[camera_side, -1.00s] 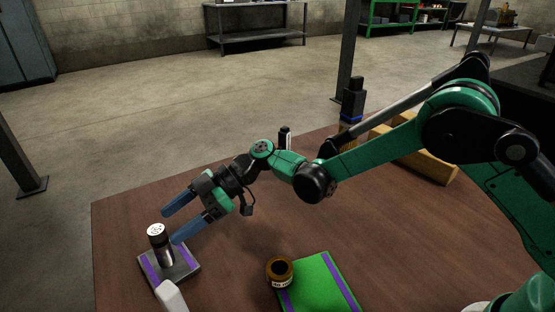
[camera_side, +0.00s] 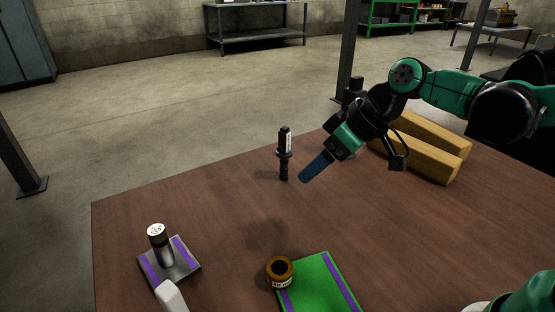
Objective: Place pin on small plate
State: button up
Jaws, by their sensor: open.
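The pin (camera_side: 165,251), a metal cylinder with a pale speckled top, stands upright on the small grey plate (camera_side: 187,271) with purple stripes at the lower left of the table. My gripper (camera_side: 308,176) is far from it, up and to the right, above the table's back part. The gripper is open and empty. Only one blue finger shows clearly; the other is hidden behind it or lined up with it.
A black upright part (camera_side: 284,154) with a white label stands just left of my gripper. A brown ring-shaped part (camera_side: 280,271) sits at the left edge of a green plate (camera_side: 318,283). Wooden blocks (camera_side: 425,150) lie at the back right. The table middle is clear.

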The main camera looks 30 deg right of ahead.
jog(key=s+d+f+m+t+h, duration=0.1)
jog(key=s+d+m+t+h, duration=0.1)
jog(key=s+d+m+h, duration=0.2)
jog(key=s+d+m, duration=0.1)
jog(key=d, duration=0.2)
jog(key=shift+s+d+f, duration=0.15)
jog(key=shift+s+d, duration=0.05)
jog(key=shift+s, duration=0.15)
dwell(0.7)
